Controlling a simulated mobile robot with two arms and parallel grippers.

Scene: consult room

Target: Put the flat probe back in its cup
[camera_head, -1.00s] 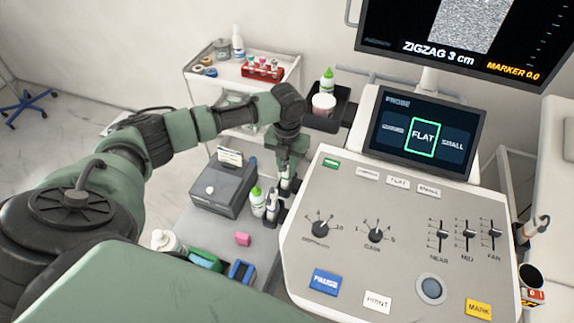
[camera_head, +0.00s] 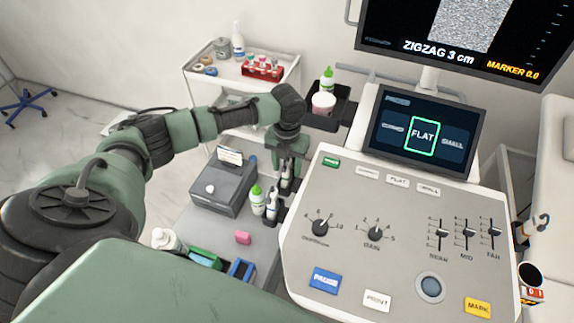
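My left gripper (camera_head: 287,176) points down at the left edge of the ultrasound console (camera_head: 400,225). Dark fingers and a small pale piece show at its tip; whether it is shut on a probe is too small to tell. Just below and in front of it, a white-and-black probe (camera_head: 271,203) stands upright in a dark holder at the console's side. Another probe (camera_head: 540,223) sits at the console's right side, above an open dark cup (camera_head: 530,274). The console's screen (camera_head: 423,135) has FLAT framed in green. I cannot tell which probe is the flat one. My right gripper is not in view.
A green-capped bottle (camera_head: 257,199) stands close to the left gripper, with a grey box (camera_head: 224,186) further left. A black tray (camera_head: 340,108) with a tub and bottle is behind the gripper. A trolley (camera_head: 205,88) stands at the back.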

